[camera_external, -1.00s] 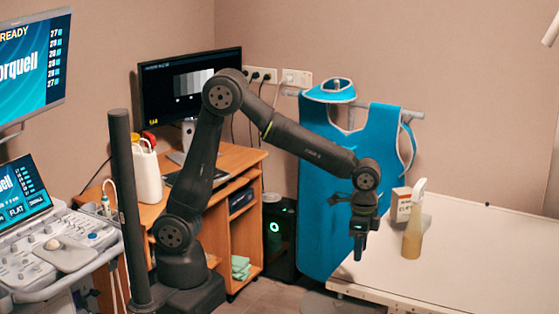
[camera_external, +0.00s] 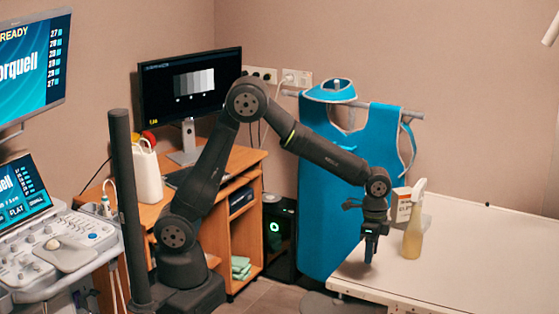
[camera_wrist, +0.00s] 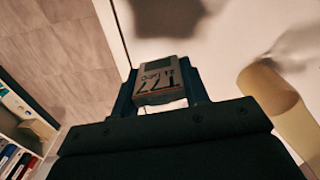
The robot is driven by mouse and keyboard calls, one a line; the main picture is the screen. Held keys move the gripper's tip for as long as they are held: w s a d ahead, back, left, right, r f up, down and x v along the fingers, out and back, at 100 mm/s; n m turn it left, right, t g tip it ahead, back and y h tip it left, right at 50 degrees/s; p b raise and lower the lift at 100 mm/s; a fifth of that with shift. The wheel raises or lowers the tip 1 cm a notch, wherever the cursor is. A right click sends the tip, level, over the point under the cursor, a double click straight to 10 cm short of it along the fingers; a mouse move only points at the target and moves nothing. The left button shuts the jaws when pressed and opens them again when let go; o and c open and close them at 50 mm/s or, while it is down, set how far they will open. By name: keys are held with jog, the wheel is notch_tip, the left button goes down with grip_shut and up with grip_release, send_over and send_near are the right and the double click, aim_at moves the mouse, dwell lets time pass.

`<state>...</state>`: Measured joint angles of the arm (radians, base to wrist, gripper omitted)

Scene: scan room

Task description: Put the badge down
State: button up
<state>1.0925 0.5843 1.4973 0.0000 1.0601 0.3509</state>
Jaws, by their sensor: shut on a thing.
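The badge (camera_wrist: 160,84) is a small grey block with dark printed figures. It sits between the two blue-black fingers of my gripper (camera_wrist: 164,92) in the wrist view, which are shut on it. In the external view my gripper (camera_external: 371,252) points down over the left end of the white table (camera_external: 455,265), just left of the spray bottle. The badge is too small and dark to make out there. Whether it touches the table cannot be told.
A yellowish spray bottle (camera_external: 412,240) stands close on the right, with a small white-and-orange box (camera_external: 401,205) behind it. A blue apron (camera_external: 325,225) hangs behind the gripper. The table's front and right are clear. A wooden desk (camera_external: 215,245) stands to the left.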

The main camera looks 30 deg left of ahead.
aim_at(372, 272)
jog(key=shift+w+f, duration=0.4)
jog(key=shift+w, duration=0.2)
jog(key=shift+w+f, duration=0.4)
jog(key=shift+w, duration=0.2)
jog(key=shift+f, duration=1.7)
jog(key=shift+f, duration=0.2)
jog(key=o, duration=0.9)
jog(key=shift+o, duration=0.2)
notch_tip(372, 272, up, 17)
jog(key=shift+f, duration=0.15)
jog(key=shift+o, duration=0.5)
jog(key=shift+r, duration=0.4)
